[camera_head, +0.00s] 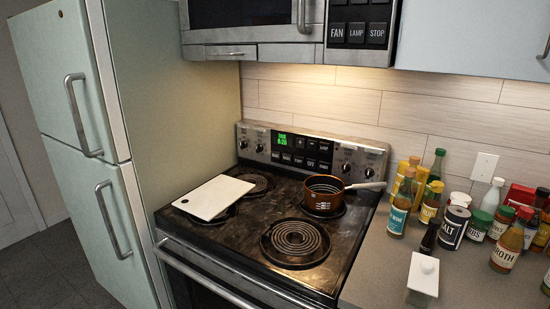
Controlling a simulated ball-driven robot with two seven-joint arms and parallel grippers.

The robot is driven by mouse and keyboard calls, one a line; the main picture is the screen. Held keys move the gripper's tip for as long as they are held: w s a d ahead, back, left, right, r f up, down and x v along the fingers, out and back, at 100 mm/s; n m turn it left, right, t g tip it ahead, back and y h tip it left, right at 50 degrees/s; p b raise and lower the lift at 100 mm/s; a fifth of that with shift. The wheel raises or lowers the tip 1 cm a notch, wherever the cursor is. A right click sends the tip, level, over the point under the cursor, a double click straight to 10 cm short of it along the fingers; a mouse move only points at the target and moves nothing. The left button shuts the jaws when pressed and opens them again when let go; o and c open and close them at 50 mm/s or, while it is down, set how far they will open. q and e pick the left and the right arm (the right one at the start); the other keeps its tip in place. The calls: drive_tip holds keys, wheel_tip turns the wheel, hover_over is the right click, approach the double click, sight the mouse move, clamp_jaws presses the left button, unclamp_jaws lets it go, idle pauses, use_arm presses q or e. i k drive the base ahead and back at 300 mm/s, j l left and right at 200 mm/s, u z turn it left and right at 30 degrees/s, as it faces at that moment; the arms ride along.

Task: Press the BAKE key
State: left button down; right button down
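The stove's control panel (304,151) stands upright along the back of the coil stove (190,238). It carries a block of small dark keys in two rows beside a lit green display (283,138). The lettering on the keys is too small to read surely, so I cannot tell which one is the BAKE key. All the keys in the block look unobstructed. Neither of my grippers is in view.
A copper pot (323,199) sits on the back right burner, its handle pointing right. A white board (214,197) lies over the left burners. Several bottles and cans crowd the right counter (385,262). A microwave (250,25) hangs above; a fridge (62,120) stands left.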

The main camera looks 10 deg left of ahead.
sight(275, 155)
drive_tip(key=j+z, duration=0.15)
drive_tip(key=z, duration=0.3)
drive_tip(key=i+j+z, duration=0.1)
drive_tip(key=j+z, duration=0.15)
drive_tip(key=z, duration=0.15)
drive_tip(key=j+z, duration=0.2)
drive_tip(key=z, duration=0.25)
drive_tip(key=j+z, duration=0.15)
drive_tip(key=j, duration=0.45)
drive_tip(key=k+j+z, duration=0.15)
drive_tip(key=j, duration=0.45)
drive_tip(key=j+z, duration=0.1)
drive_tip(key=j, duration=0.5)
drive_tip(key=k, duration=0.05)
